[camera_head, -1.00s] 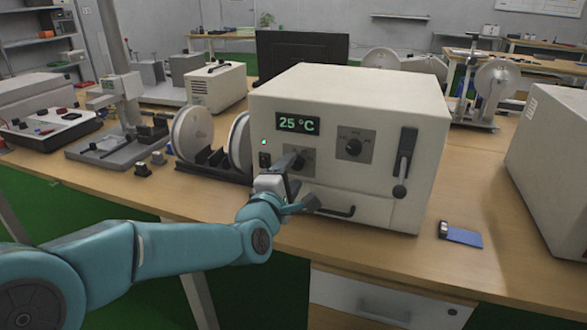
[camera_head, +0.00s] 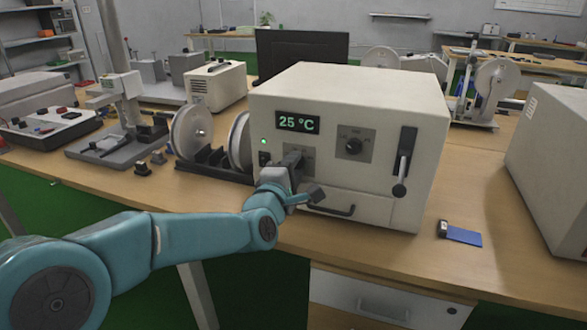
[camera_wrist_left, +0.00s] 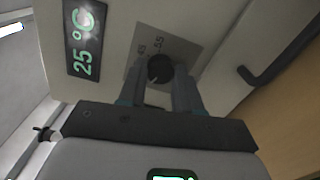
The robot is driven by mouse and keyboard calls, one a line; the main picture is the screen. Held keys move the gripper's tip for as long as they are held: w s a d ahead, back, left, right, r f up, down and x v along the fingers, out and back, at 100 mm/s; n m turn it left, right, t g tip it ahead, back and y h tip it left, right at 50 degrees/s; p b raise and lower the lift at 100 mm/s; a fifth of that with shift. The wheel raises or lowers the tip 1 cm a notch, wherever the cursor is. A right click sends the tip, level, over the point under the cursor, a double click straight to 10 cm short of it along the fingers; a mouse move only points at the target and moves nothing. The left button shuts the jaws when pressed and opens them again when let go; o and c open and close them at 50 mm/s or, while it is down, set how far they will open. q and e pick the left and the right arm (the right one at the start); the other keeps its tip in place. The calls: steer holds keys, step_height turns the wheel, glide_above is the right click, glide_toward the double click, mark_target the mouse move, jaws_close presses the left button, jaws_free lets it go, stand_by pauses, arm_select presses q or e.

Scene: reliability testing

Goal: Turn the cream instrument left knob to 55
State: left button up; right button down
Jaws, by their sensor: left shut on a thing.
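The cream instrument (camera_head: 330,92) stands on the wooden bench, its front facing me. Its display (camera_head: 298,122) reads 25 °C. The left knob sits below the display and is mostly hidden behind my gripper in the head view. In the left wrist view the black left knob (camera_wrist_left: 160,68) shows between my fingertips on a grey dial plate (camera_wrist_left: 150,45) with small markings. My left gripper (camera_head: 292,160) is shut on the left knob, one finger on each side. The right knob (camera_head: 353,146) on the instrument is untouched. My right gripper is not in view.
A dark lever (camera_head: 404,160) and a drawer handle (camera_head: 332,210) stick out from the instrument's front. White reels (camera_head: 192,133) stand close to its left. A blue card-like object (camera_head: 463,236) lies at the right. Another cream box (camera_head: 553,165) stands far right.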

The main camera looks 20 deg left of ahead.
arm_select(q)
steer(key=shift+m+p, duration=0.85)
steer(key=shift+m, duration=12.45)
steer(key=shift+f, duration=0.1)
steer(key=o, duration=1)
